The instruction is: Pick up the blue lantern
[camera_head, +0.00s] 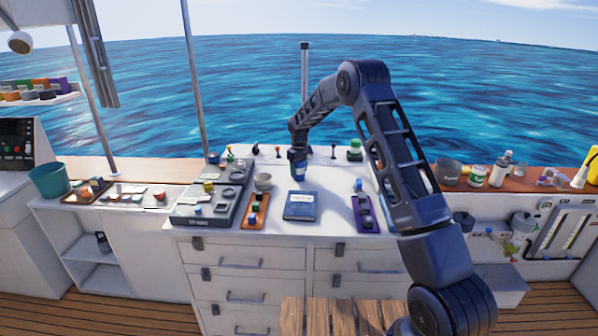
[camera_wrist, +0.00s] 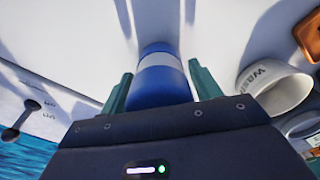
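The blue lantern (camera_wrist: 162,82) shows in the wrist view as a blue cylinder with a pale band, between the two green fingers of my gripper (camera_wrist: 162,88). The fingers stand on either side of it, with a narrow gap visible, so the gripper looks open around it. Its near end is hidden by the gripper body. In the head view my gripper (camera_head: 298,152) points down over the white counter, and the blue lantern (camera_head: 299,172) shows small just beneath it. Finger contact is too small to tell there.
A white cup with lettering (camera_wrist: 275,92) stands close right of the gripper in the wrist view. On the counter (camera_head: 335,225), a blue book-like box (camera_head: 300,206), an orange tray (camera_head: 255,212) and a purple tray (camera_head: 367,213) lie nearer the front edge.

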